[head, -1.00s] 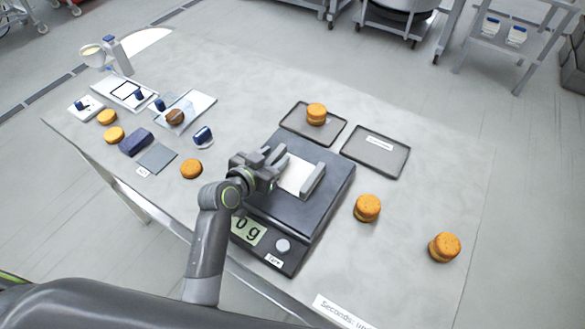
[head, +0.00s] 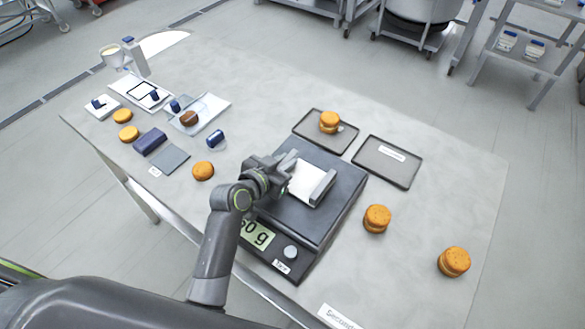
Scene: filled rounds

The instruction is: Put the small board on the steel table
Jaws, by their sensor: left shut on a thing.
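The small board (head: 303,186) is a pale, flat piece with a raised grey bar along its right side. It shows over the dark plate of the scale (head: 325,225); I cannot tell whether it touches the plate. My left gripper (head: 284,174) is shut on the board's left side, and its fingers partly hide that edge. The steel table (head: 430,215) is the pale grey top under everything. My right gripper is not in view.
Two dark trays stand behind the scale: one (head: 300,130) holds filled rounds (head: 329,122), the other (head: 386,178) is bare except for a label. More rounds (head: 377,219) stand at right. Small tools and boards crowd the left. The table's right part has free room.

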